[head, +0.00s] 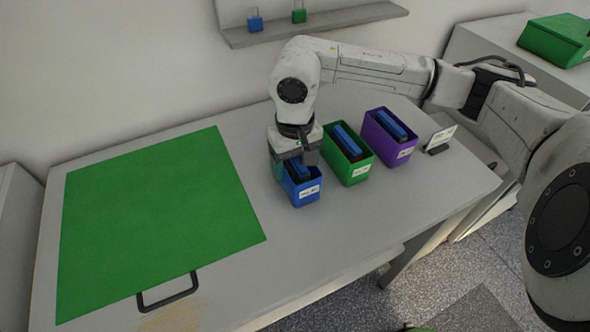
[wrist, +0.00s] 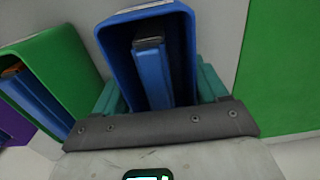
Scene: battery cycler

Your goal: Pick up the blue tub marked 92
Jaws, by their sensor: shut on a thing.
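The blue tub (head: 303,201) stands on the grey table, with a white label on its front too small to read surely. A dark-topped blue block is inside it. My gripper (head: 294,169) points down over the tub's back part. In the wrist view the tub (wrist: 110,48) sits between the teal fingers of my gripper (wrist: 160,90), one along each side wall. The gripper is shut on the tub. The wrist casing hides the tub's near end in that view. The tub looks upright, and I cannot make out a gap under it.
A green tub (head: 349,173) and a purple tub (head: 394,160), both holding blue blocks, stand close to the right. A small sign (head: 441,138) is beyond them. A flat green mat (head: 150,215) covers the table's left. A wall shelf (head: 320,22) is above.

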